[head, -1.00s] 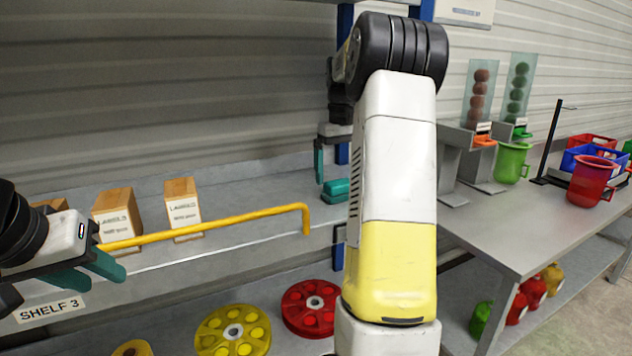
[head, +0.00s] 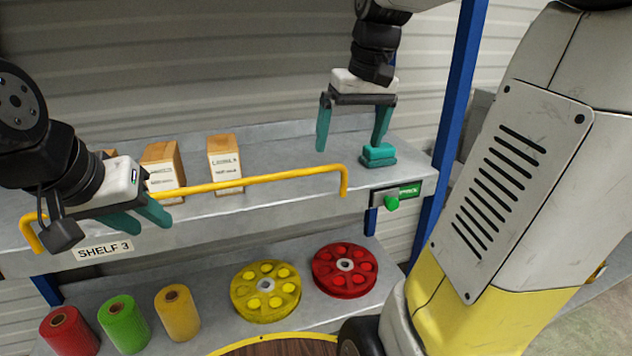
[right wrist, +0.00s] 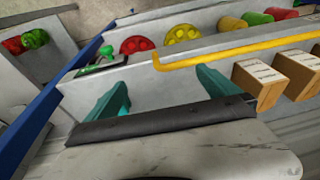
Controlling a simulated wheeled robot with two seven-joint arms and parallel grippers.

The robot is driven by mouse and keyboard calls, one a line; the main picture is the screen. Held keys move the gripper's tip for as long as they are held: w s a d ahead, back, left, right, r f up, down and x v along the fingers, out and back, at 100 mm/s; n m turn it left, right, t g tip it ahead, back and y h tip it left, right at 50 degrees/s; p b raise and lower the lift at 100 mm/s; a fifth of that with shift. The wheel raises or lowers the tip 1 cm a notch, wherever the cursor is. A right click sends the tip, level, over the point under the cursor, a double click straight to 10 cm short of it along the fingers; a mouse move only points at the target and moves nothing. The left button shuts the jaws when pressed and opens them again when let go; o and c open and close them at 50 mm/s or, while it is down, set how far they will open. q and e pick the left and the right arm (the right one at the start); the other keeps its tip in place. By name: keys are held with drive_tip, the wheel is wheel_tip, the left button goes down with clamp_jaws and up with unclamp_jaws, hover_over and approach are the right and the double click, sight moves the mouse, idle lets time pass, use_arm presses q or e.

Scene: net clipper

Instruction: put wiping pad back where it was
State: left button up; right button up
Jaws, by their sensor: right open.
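The wiping pad, a small teal block (head: 378,155), lies on the upper shelf near its right end. My right gripper (head: 353,138) hangs over the shelf with its teal fingers pointing down and spread wide, nothing between them. Its right finger is just above or at the pad; I cannot tell if they touch. In the right wrist view, the same gripper (right wrist: 163,92) shows both fingers apart, and I cannot make out the pad. My left gripper (head: 144,220) is at the left by the shelf's front edge, its fingers apart and empty.
A yellow rail (head: 270,181) runs along the upper shelf's front. A green knob (head: 391,203) and sign sit on the front edge below the pad. A blue post (head: 460,90) rises at the right. Reels and rolls fill the lower shelf.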

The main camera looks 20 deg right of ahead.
drive_tip(key=s+a+f+t+y, duration=0.1)
drive_tip(key=s+a+f+t, duration=0.2)
drive_tip(key=s, duration=0.8)
drive_tip(key=a+f, duration=0.2)
drive_tip(key=a, duration=0.2)
drive_tip(key=shift+s+a+t, duration=0.25)
drive_tip(key=shift+a+t, duration=0.05)
drive_tip(key=shift+a, duration=0.1)
